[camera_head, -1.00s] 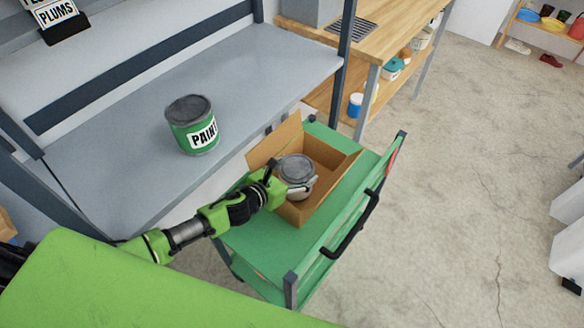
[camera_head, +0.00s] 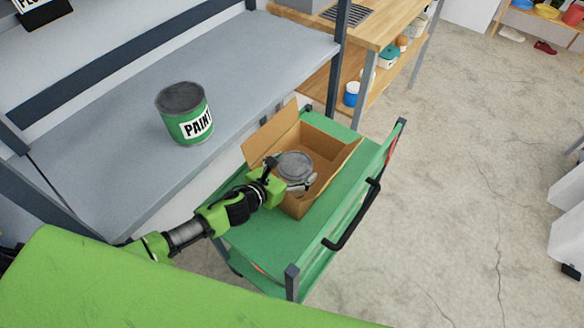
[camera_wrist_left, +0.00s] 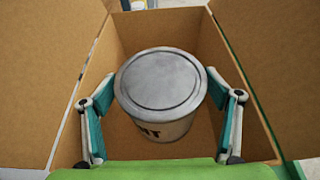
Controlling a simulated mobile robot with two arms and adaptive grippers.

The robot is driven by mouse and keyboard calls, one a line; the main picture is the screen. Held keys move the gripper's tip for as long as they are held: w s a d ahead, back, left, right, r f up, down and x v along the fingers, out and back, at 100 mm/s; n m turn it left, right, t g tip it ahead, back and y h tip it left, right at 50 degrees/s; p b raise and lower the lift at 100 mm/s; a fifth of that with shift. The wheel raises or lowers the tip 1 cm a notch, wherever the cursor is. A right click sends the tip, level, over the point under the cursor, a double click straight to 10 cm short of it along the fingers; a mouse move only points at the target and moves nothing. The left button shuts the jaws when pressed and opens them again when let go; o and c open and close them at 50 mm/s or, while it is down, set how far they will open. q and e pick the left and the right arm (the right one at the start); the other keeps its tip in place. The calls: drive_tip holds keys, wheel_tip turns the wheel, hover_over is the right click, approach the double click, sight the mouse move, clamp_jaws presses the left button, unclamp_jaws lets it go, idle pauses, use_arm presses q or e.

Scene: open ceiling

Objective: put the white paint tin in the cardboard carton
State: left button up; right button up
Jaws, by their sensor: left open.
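The white paint tin (camera_head: 295,165) has a grey lid and stands in the open cardboard carton (camera_head: 330,145). In the left wrist view the tin (camera_wrist_left: 160,90) looks upright, with part of a dark label showing on its side. The carton walls (camera_wrist_left: 45,65) rise around it. My left gripper (camera_head: 290,173) reaches into the carton from the left. In the left wrist view my left gripper (camera_wrist_left: 161,99) is open, one finger on each side of the tin, with gaps between. The tin's base is hidden. My right gripper is not in view.
The carton stands on a green trolley (camera_head: 255,235) with a black handle (camera_head: 352,220). A green paint tin (camera_head: 185,115) stands on the grey shelf (camera_head: 95,150) to the left. A wooden workbench (camera_head: 390,25) is behind. The concrete floor at right is mostly clear.

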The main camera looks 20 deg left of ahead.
use_arm(q)
drive_tip(key=shift+r, duration=0.25)
drive_tip(key=v, duration=1.2)
drive_tip(key=shift+f, duration=0.15)
